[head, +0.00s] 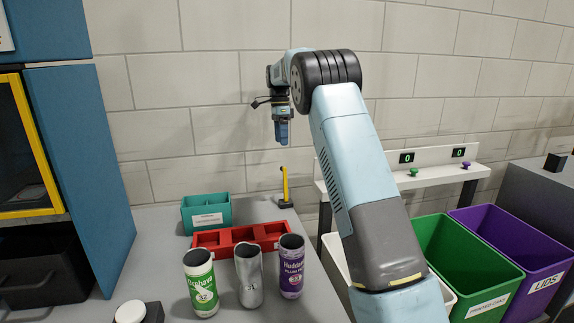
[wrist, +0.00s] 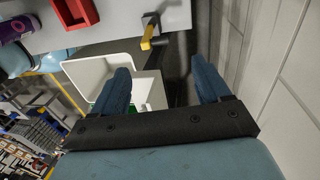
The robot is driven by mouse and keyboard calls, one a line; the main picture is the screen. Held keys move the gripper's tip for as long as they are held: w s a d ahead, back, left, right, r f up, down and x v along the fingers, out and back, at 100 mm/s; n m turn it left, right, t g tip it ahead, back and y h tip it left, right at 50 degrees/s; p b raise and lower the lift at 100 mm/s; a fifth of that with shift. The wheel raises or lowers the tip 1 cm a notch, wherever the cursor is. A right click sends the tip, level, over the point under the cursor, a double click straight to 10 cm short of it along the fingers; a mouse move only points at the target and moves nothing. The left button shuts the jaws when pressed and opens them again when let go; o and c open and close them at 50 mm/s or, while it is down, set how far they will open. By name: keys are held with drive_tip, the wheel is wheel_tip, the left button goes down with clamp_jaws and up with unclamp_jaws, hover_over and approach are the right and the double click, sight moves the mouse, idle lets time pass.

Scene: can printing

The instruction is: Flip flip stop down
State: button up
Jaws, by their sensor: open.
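The flip stop (head: 285,187) is a yellow lever on a small black base near the back right edge of the grey worktop. The lever stands upright in the head view. In the wrist view the yellow lever (wrist: 147,37) shows beyond the fingertips, near the top centre. My gripper (head: 283,142) hangs above the stop with its fingers pointing down, apart from it. In the wrist view my gripper (wrist: 160,66) has its two blue fingers wide apart with nothing between them.
A red tray (head: 240,237), a teal box (head: 206,212), a green-labelled can (head: 200,283), a bare metal can (head: 248,278) and a purple can (head: 291,267) stand left of the stop. The wall is close behind. Green (head: 470,265) and purple (head: 520,245) bins stand right.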

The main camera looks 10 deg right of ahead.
approach(284, 183)
drive_tip(key=w+f, duration=0.1)
drive_tip(key=f, duration=0.1)
drive_tip(key=w+f, duration=0.1)
drive_tip(key=f, duration=0.1)
drive_tip(key=shift+w+d, duration=0.3)
drive_tip(key=shift+c, duration=0.3)
